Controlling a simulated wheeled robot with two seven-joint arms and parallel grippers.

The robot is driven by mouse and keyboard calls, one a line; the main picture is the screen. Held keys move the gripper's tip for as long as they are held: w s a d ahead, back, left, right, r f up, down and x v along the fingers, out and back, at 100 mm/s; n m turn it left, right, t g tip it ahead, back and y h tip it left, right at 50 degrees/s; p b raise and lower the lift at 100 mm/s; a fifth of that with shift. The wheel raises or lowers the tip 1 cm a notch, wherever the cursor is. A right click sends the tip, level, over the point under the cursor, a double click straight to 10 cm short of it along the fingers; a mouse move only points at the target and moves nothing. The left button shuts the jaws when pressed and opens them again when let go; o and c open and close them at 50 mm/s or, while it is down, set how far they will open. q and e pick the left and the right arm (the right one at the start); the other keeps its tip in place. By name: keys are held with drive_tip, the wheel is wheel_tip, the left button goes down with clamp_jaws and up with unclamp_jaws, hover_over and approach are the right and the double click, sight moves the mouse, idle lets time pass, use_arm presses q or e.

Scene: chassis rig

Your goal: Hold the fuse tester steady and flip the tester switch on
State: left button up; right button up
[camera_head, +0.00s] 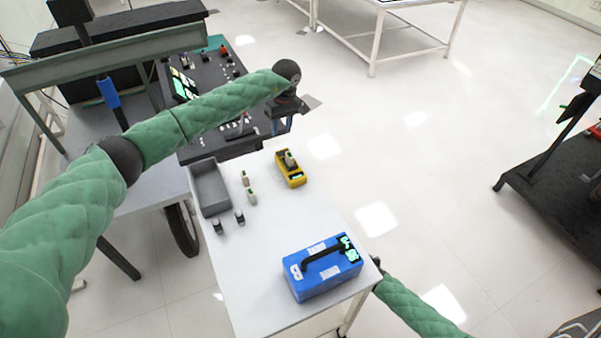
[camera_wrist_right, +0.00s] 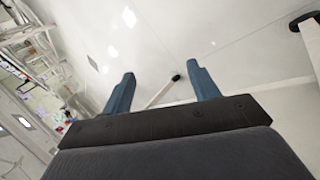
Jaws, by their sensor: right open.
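The yellow fuse tester (camera_head: 295,181) sits on the white table, with a pale, green-topped piece standing in it. Its switch is too small to make out. My left gripper (camera_head: 281,127) hangs above and beyond the tester, its two blue fingers pointing down, apart and empty. It does not touch the tester. My right gripper (camera_wrist_right: 163,85) shows in the right wrist view with its fingers wide apart and nothing between them. In the head view my right arm is low beside the table's right edge, and its fingers are hidden there.
A blue case (camera_head: 322,272) with a black handle stands at the table's near end. A grey tray (camera_head: 211,188), two pale fuse-like pieces (camera_head: 249,187) and two small dark pieces (camera_head: 228,222) lie left of the tester. A dark panel (camera_head: 215,97) is behind. The table (camera_head: 262,232) is clear mid-surface.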

drive_tip(key=w+a+r+n+t, duration=0.1)
drive_tip(key=w+r+n+t, duration=0.1)
drive_tip(key=w+r+n, duration=0.55)
drive_tip(key=w+a+r+n+t+y, duration=0.15)
drive_tip(key=w+r, duration=0.25)
drive_tip(key=r, duration=0.6)
drive_tip(key=w+r+n+t, duration=0.1)
drive_tip(key=w+r+n, duration=0.45)
drive_tip(key=r, duration=0.25)
drive_tip(key=n+t+y, duration=0.1)
drive_tip(key=n+y, duration=0.3)
drive_tip(key=n, duration=0.5)
approach(292, 165)
drive_tip(key=w+d, duration=0.4)
drive_tip(key=w, duration=0.2)
drive_tip(key=shift+n+y, duration=0.35)
drive_tip(key=shift+n, duration=0.1)
drive_tip(key=s+a, duration=0.1)
drive_tip(key=a, duration=0.1)
drive_tip(key=s+a, duration=0.2)
drive_tip(key=shift+f, duration=0.2)
drive_tip(key=shift+a+f, duration=0.15)
drive_tip(key=shift+w+a+f, duration=0.15)
drive_tip(key=shift+w, duration=0.05)
drive_tip(key=shift+g, duration=0.25)
drive_tip(key=shift+x, duration=3.5)
